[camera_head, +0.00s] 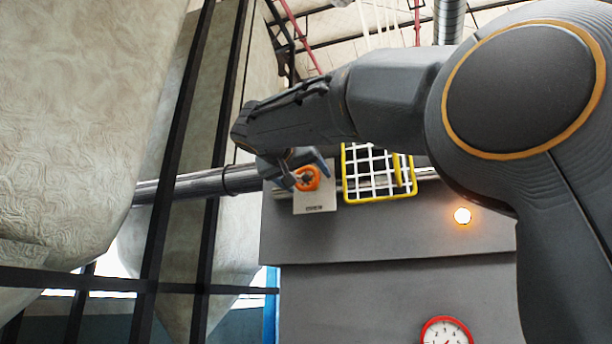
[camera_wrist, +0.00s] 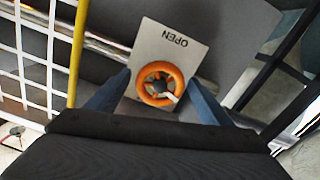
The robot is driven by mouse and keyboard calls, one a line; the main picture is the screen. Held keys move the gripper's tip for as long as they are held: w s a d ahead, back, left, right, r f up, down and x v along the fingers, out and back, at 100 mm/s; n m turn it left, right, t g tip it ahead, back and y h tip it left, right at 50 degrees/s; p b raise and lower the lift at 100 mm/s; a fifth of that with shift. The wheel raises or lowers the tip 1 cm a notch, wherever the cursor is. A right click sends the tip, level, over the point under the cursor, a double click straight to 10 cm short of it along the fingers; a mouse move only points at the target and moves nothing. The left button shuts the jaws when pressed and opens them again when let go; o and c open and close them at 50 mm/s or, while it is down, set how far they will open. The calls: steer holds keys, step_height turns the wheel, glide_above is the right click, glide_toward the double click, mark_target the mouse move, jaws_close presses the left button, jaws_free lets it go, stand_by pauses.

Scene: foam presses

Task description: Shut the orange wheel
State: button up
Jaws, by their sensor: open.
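The orange wheel (camera_head: 308,178) sits on a pale plate (camera_head: 316,203) fixed at the top left of the grey press. In the wrist view the wheel (camera_wrist: 160,83) is a thick orange ring with a dark centre, and the plate (camera_wrist: 191,62) reads OPEN, upside down. My gripper (camera_head: 294,172) is at the wheel, with its blue fingers apart. In the wrist view one finger of my gripper (camera_wrist: 157,98) lies on each side of the wheel. I cannot tell whether either finger touches it.
A yellow-framed white grid (camera_head: 378,172) stands just right of the wheel. A metal pipe (camera_head: 190,185) runs in from the left, past dark upright bars. The grey press (camera_head: 390,240) has a lit orange lamp (camera_head: 462,216) and a red-rimmed dial (camera_head: 446,333).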

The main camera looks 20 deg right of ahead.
steer(key=shift+c, duration=0.3)
steer(key=c, duration=1)
steer(key=shift+f+m+b, duration=0.1)
steer(key=shift+m+b, duration=0.2)
steer(key=shift+b, duration=0.4)
steer(key=m+b, duration=0.1)
steer(key=b, duration=0.2)
steer(key=shift+w+f+m, duration=0.1)
steer(key=shift+m, duration=0.3)
steer(key=m+b, duration=0.3)
steer(key=b, duration=0.1)
steer(key=shift+b, duration=0.35)
steer(key=m+b, duration=0.3)
steer(key=m, duration=0.2)
steer(key=shift+r+m+b, duration=0.15)
steer(key=shift+m+b, duration=0.2)
steer(key=shift+m, duration=0.6)
steer(key=shift+r+m+b, duration=0.1)
steer(key=shift+m+b, duration=0.2)
steer(key=shift+m, duration=0.65)
